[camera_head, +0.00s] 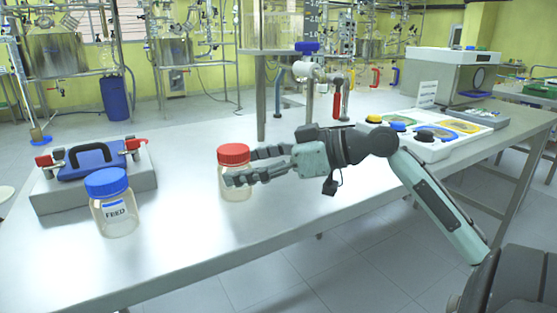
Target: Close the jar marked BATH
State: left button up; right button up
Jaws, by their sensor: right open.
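A clear jar (236,191) with a red lid (233,154) stands upright on the metal table, left of the middle. No label can be read on it, so I cannot tell whether it is the BATH jar. The lid sits on top of it; how tight it is cannot be seen. My right gripper (241,167) reaches in from the right, open, with its fingers at the jar just under the lid; one finger passes in front of it. Whether the fingers touch the jar is unclear. A second clear jar (117,218), with a blue lid (106,181), reads FEED. My left gripper is out of view.
A grey block (60,201) with a blue handled piece (91,160) stands behind the FEED jar. A post with a clamp and red-handled valve (337,105) stands behind my right gripper. A white tray (440,148) with coloured rings lies at right. The front table (180,255) is clear.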

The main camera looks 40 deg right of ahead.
jog(key=v, duration=0.9)
jog(key=shift+r, duration=0.1)
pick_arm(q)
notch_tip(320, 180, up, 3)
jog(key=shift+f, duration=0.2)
pick_arm(e)
jog(key=shift+s+d, duration=0.15)
jog(key=shift+s, duration=0.1)
